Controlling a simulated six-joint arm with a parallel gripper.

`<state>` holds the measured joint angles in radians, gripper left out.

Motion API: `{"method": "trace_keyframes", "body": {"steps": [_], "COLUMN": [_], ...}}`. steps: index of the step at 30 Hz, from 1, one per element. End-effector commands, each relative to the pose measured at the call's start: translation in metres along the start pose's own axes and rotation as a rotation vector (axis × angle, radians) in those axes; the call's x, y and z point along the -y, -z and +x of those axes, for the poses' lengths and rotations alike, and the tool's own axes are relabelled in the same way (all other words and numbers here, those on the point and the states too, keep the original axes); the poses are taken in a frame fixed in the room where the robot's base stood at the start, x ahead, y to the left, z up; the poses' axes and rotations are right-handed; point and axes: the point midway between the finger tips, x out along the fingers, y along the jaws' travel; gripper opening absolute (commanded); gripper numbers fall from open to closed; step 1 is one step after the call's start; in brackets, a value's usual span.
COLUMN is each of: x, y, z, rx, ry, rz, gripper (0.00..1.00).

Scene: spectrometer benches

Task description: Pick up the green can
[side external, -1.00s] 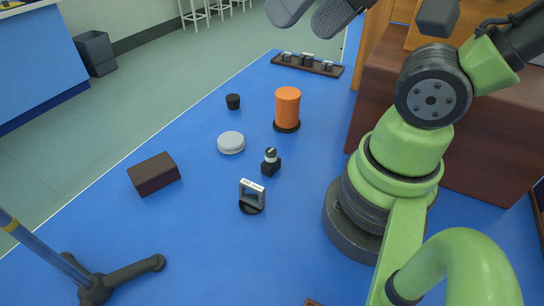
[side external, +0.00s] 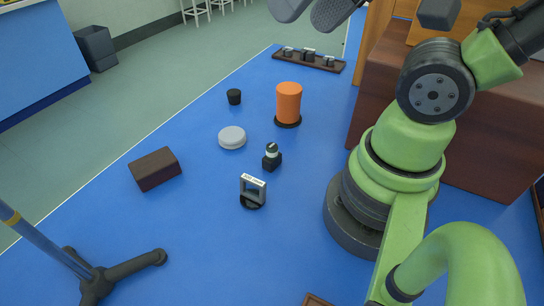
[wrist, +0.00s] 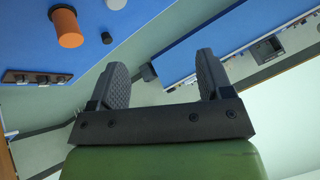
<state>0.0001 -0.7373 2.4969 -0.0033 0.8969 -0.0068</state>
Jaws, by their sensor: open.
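I see no green can in either view. The only can-like thing of that size is an orange cylinder (side external: 288,102) standing upright on a dark round base on the blue surface; it also shows at the upper left of the wrist view (wrist: 67,28). My gripper (side external: 312,10) is at the top edge of the side view, partly cut off, well above the surface and apart from everything. In the wrist view its two dark fingers (wrist: 162,66) are spread wide with nothing between them.
On the blue surface are a small black cylinder (side external: 234,97), a pale disc (side external: 232,138), a brown box (side external: 155,168), a small black mount (side external: 272,160), a grey frame (side external: 252,188) and a dark tray (side external: 308,62). A stand foot (side external: 95,280) is front left; a brown cabinet (side external: 380,75) is right.

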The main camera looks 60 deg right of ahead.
Motion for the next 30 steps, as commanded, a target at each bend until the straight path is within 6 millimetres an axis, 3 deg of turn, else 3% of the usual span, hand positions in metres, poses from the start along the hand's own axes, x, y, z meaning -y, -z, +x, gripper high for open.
{"method": "trace_keyframes", "body": {"steps": [5,14,21,25,30], "x": [-0.007,-0.041,-0.076,-0.090,-0.099], "y": [0.013,0.030,0.013,0.001,-0.009], "z": [0.023,0.106,0.175,0.198,0.212], "rx": [0.090,0.397,0.660,0.752,0.803], "ry": [-0.079,-0.219,-0.210,-0.181,-0.160], "rz": [-0.104,-0.480,-0.776,-0.878,-0.935], "gripper": [0.73,0.73,0.73,0.73,0.73]}}
